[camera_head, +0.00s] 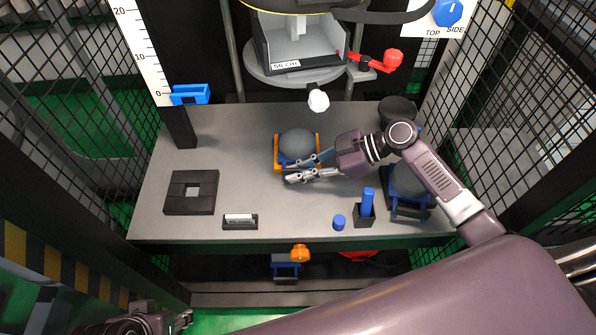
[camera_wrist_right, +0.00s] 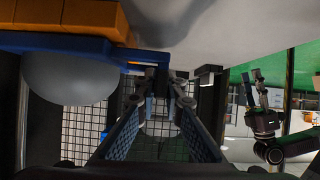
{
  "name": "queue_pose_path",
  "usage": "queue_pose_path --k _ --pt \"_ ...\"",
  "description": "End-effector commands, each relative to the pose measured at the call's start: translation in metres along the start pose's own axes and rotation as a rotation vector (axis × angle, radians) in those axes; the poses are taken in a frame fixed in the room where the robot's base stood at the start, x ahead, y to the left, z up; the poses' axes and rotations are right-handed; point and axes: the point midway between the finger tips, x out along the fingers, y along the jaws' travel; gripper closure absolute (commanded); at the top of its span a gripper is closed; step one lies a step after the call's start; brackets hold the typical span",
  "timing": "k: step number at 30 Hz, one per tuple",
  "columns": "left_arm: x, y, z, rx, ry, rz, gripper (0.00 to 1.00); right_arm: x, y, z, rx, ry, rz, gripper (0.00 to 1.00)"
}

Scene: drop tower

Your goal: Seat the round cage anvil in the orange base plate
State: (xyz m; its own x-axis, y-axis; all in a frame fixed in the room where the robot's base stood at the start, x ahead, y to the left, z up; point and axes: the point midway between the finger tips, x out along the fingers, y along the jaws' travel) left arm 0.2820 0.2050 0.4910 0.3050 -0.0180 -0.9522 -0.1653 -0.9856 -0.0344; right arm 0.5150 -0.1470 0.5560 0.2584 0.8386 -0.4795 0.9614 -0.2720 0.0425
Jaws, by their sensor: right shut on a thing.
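The round cage anvil (camera_head: 297,143) has a grey dome and a blue frame. In the head view it is at the orange base plate (camera_head: 277,153), whose orange edges show on both sides of it. My right gripper (camera_head: 290,171) is at its near side, shut on its blue frame. In the right wrist view the blue frame (camera_wrist_right: 80,48) runs to the fingertips, with the grey dome (camera_wrist_right: 65,80) beside it and orange (camera_wrist_right: 70,18) against it. Whether the anvil sits flush is hidden. My left gripper (camera_head: 184,318) is low at the left, away from the table; its fingers look apart in the wrist view (camera_wrist_right: 254,84).
A black square frame (camera_head: 173,207) and a small label stand (camera_head: 240,221) are at left. A blue peg in a black block (camera_head: 365,212), a blue cylinder (camera_head: 339,222) and another blue-framed piece (camera_head: 410,208) are at right. A white-tipped part (camera_head: 318,100) hangs above the back.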

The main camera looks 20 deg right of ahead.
Motion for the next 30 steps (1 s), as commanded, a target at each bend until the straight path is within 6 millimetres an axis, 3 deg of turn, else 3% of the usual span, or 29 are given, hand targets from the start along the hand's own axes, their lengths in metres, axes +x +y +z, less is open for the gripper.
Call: queue_pose_path --k 6,7,12,30 --pt "-0.0002 0.0 -0.0001 0.0 0.0 0.0 0.6 -0.0011 0.002 -0.0043 -0.007 0.006 0.004 1.0" --pt "-0.0002 0.0 -0.0001 0.0 0.0 0.0 0.6 -0.0011 0.002 -0.0043 -0.007 0.006 0.004 0.88" --pt "-0.0002 0.0 -0.0001 0.0 0.0 0.0 0.6 -0.0007 0.0013 -0.0028 -0.005 0.004 0.003 0.71" --pt "-0.0062 -0.0001 -0.0022 0.0 0.0 0.001 0.6 -0.0018 -0.001 -0.001 0.002 -0.002 -0.002 0.71"
